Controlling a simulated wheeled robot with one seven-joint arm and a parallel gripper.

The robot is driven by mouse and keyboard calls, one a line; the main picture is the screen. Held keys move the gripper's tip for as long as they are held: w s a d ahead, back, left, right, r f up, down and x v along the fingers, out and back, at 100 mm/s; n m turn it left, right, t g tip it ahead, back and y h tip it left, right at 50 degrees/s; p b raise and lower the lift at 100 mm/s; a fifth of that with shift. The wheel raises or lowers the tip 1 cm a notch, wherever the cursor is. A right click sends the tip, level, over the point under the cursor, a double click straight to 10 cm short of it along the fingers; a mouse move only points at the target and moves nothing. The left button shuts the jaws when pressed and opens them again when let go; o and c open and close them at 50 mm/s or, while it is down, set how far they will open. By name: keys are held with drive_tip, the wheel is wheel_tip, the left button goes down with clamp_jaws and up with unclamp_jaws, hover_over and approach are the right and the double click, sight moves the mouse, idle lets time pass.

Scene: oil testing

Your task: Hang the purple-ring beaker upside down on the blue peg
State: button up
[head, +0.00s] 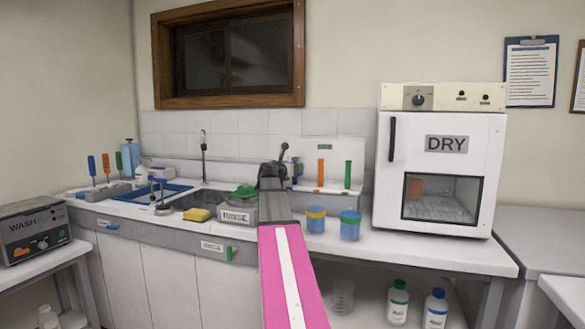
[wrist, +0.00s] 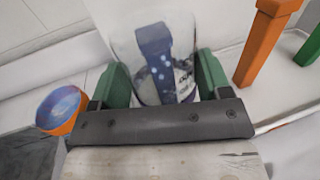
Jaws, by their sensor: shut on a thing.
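A clear glass beaker (wrist: 126,50) is between the green fingers of my gripper (wrist: 160,75) in the wrist view, and the gripper is shut on it. In the head view, my gripper (head: 272,172) is at the back of the counter, just left of the orange peg (head: 320,172), and my arm hides most of the beaker and blue peg.
The orange peg also shows in the wrist view (wrist: 262,45), with a green peg (head: 347,175) to its right. The DRY oven (head: 440,165) is right, the sink (head: 200,200) left.

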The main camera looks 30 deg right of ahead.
drive_tip(key=shift+f, duration=0.15)
drive_tip(key=o, duration=1)
drive_tip(key=shift+a, duration=0.1)
drive_tip(key=v, duration=1)
drive_tip(key=shift+s+a, duration=0.25)
drive_tip(key=shift+a, duration=0.05)
